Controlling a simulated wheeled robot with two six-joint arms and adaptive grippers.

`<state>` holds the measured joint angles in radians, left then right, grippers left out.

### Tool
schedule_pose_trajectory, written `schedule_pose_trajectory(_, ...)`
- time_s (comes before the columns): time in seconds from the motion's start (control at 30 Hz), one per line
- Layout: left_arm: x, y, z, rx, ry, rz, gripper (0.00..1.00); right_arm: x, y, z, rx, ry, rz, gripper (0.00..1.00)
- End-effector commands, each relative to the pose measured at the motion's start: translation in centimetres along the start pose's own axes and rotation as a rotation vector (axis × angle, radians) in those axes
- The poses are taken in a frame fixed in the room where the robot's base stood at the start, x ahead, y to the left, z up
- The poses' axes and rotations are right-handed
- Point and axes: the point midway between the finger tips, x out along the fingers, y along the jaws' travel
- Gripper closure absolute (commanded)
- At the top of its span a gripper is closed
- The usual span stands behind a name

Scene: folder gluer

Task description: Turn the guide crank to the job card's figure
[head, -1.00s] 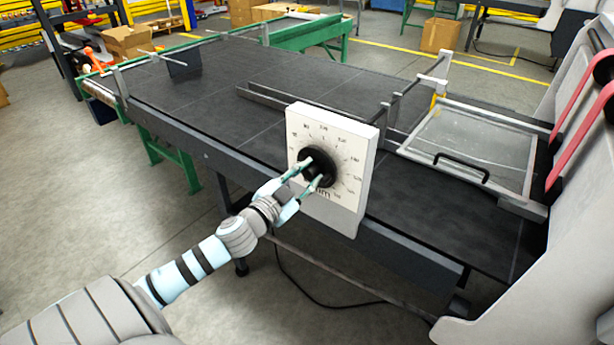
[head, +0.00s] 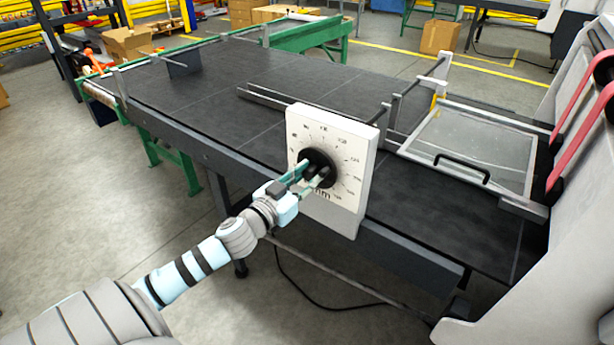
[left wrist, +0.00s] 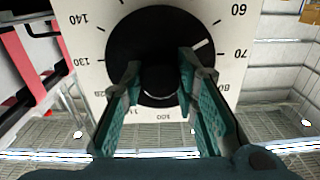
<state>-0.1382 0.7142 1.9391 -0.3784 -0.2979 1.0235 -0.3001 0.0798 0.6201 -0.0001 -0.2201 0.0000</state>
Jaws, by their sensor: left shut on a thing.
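The guide crank is a round black knob (head: 318,156) on a white dial plate (head: 363,150) at the front edge of the machine's bed. My left gripper (head: 317,173) is shut on the raised grip at the knob's middle, coming from the front left. In the left wrist view the black knob (left wrist: 135,30) bears a white mark, which points between 60 and 70 on the plate (left wrist: 90,45). My fingers (left wrist: 160,62) stand on either side of the grip. They hide part of the lower scale. My right gripper and a readable job card are not in view.
The dark bed (head: 220,90) stretches behind the dial, with metal guide rails (head: 290,100) across it. A clear hatch with a black handle (head: 462,166) lies to the right. A pale machine housing (head: 550,270) bounds the right side. Floor at left is open.

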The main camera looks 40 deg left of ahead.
Motion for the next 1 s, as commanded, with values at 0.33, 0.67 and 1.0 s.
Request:
schedule_pose_trajectory(0.33, -0.1, -0.1, 0.3, -0.002, -0.006, -0.002, 0.60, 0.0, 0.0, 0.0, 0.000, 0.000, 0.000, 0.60)
schedule_pose_trajectory(0.67, -0.1, 0.0, 0.1, 0.000, -0.003, -0.001, 0.52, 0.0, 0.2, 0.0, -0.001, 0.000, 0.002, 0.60)
schedule_pose_trajectory(1.0, -4.8, 0.0, 0.3, 0.011, -0.011, 0.003, 0.52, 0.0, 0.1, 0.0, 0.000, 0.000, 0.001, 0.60)
